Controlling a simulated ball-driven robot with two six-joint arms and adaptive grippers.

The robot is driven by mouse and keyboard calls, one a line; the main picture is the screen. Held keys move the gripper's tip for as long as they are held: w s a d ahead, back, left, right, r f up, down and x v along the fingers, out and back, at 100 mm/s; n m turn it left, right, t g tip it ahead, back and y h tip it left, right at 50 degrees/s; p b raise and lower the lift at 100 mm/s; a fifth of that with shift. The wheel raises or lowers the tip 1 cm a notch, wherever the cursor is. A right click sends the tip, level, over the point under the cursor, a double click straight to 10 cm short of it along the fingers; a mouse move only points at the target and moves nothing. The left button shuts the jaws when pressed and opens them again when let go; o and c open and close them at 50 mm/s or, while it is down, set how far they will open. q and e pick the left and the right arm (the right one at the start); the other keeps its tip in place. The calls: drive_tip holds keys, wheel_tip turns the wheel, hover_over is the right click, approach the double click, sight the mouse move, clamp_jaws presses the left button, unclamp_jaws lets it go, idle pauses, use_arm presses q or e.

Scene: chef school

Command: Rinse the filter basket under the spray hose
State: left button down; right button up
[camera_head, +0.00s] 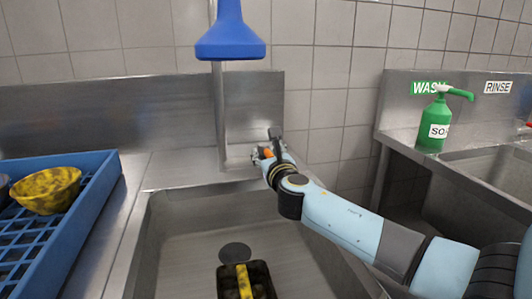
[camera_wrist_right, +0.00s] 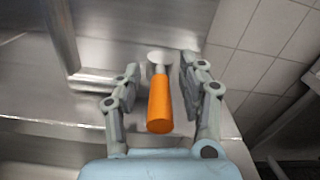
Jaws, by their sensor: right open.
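The filter basket (camera_head: 263,280) looks like a dark box with a yellow strip across it and yellowish patches. It sits in the steel sink (camera_head: 190,250) at the bottom edge of the head view, partly cut off. The blue bell-shaped spray head (camera_head: 230,40) hangs above the sink from a steel pipe. My right gripper (camera_head: 265,148) is at the back ledge of the sink. In the right wrist view, its open fingers (camera_wrist_right: 158,72) stand on both sides of an orange lever handle (camera_wrist_right: 160,105), with gaps to it. My left gripper is not in view.
A blue rack (camera_head: 85,205) with a yellow-stained bowl (camera_head: 46,190) stands on the left counter. A green soap bottle (camera_head: 433,128) stands by another sink on the right, under WASH and RINSE signs. The steel pipe rises left of my right gripper.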

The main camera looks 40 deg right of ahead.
drive_tip(key=shift+w+d, duration=0.25)
drive_tip(key=shift+w, duration=0.15)
drive_tip(key=shift+c, duration=0.3)
clamp_jaws()
